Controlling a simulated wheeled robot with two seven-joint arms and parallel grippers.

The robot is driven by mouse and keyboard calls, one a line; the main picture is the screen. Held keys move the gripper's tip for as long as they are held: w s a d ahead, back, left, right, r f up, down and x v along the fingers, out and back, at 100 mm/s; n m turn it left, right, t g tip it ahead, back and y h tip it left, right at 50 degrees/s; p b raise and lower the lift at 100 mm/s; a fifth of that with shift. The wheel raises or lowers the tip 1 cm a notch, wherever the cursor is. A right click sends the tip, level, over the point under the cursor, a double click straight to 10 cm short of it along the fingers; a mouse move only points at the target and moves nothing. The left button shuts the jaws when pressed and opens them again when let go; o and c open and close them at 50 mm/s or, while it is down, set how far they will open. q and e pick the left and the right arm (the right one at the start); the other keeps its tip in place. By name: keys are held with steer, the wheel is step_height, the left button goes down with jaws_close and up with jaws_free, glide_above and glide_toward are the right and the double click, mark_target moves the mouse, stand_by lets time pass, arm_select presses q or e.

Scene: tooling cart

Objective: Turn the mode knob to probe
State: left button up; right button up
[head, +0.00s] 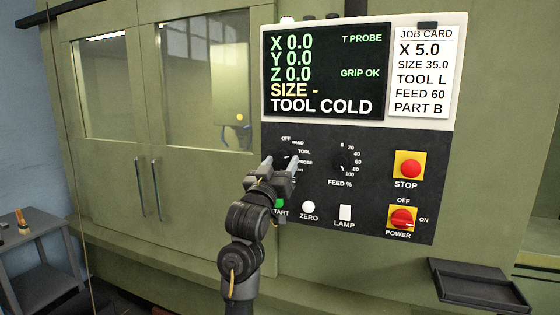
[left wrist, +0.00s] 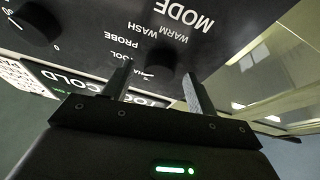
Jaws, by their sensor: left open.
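The mode knob (head: 284,156) is a dark round knob on the black control panel, with OFF, HAND, TOOL and PROBE printed around its upper and right side. My left gripper (head: 281,163) is at the knob, open, its fingers on either side and partly covering it and the lower labels. In the left wrist view the picture is upside down; the knob (left wrist: 168,62) lies between the open fingers (left wrist: 155,84), nearer the right one. Contact cannot be told. The WARM, WASH and PROBE labels show there. The knob's pointer is too small to read surely. My right gripper is out of view.
The feed knob (head: 344,160) is right of the mode knob. The green START button (head: 280,204), ZERO button (head: 308,207) and LAMP switch (head: 345,213) lie below. The screen (head: 325,72) reads T PROBE, GRIP OK, TOOL COLD. STOP (head: 410,167) and POWER (head: 402,219) are further right.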

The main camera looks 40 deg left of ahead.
arm_select(q)
steer(key=shift+w, duration=0.1)
steer(key=c, duration=1)
steer(key=shift+r+m, duration=0.1)
steer(key=shift+m, duration=0.4)
steer(key=m+h+p, duration=0.1)
steer(key=m, duration=0.1)
steer(key=m+h+p, duration=0.1)
steer(key=m, duration=0.1)
steer(key=m+h+p, duration=0.1)
steer(key=shift+a+r+m+h, duration=0.15)
steer(key=shift+a+m+h, duration=0.15)
steer(key=shift+m, duration=0.1)
steer(key=shift+m+h+p, duration=0.8)
steer(key=shift+m+p, duration=0.2)
steer(key=shift+m, duration=0.7)
steer(key=o, duration=1)
